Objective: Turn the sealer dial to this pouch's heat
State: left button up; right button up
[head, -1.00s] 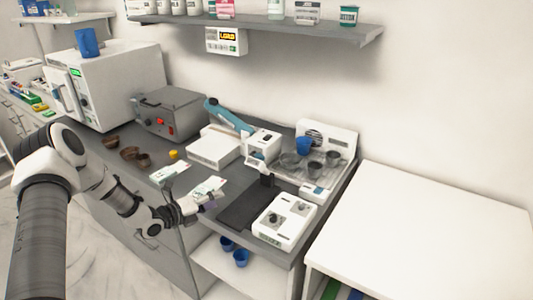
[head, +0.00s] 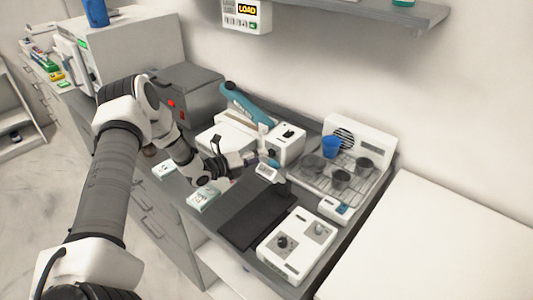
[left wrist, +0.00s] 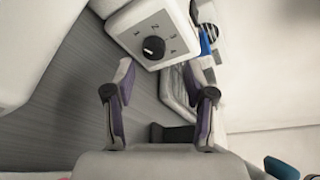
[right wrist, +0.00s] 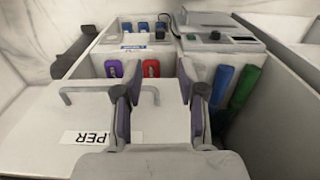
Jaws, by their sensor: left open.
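The sealer is a white unit with a teal lever (head: 247,105) and a white control box (head: 290,143) at its right end. In the left wrist view its black round dial (left wrist: 154,47) sits on the white face, ringed by small marks. I cannot tell its exact setting. My left gripper (head: 268,160) is open just in front of the control box. In the left wrist view the open fingers (left wrist: 163,75) straddle the dial's line, apart from it. Pouches with printed labels lie on the counter, one nearer (head: 203,197) and one farther left (head: 165,168). My right gripper (right wrist: 158,68) is open and empty.
A dark mat (head: 245,222) and a white two-knob device (head: 297,246) lie in front. A wire rack (head: 325,178) with cups stands right of the sealer. A grey box (head: 190,98) stands left. Below my right gripper is a white drawer front (right wrist: 105,112).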

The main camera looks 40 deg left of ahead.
aim_at(271, 153)
pick_arm(q)
jog(key=w, duration=0.1)
jog(key=w+f, duration=0.1)
jog(key=w, duration=0.2)
jog(key=shift+w+d+f, duration=0.1)
jog(key=shift+d+f, duration=0.15)
jog(key=shift+f, duration=0.15)
jog(key=shift+s+r, duration=0.15)
jog(key=shift+s, duration=0.05)
jog(key=shift+s+d+r, duration=0.1)
jog(key=shift+s+r, duration=0.05)
jog(key=shift+c, duration=1.4)
jog(key=c, duration=0.5)
grip_shut()
pick_arm(e)
jog(key=shift+w+a, duration=0.15)
jog(key=shift+w, duration=0.15)
jog(key=shift+r, duration=0.2)
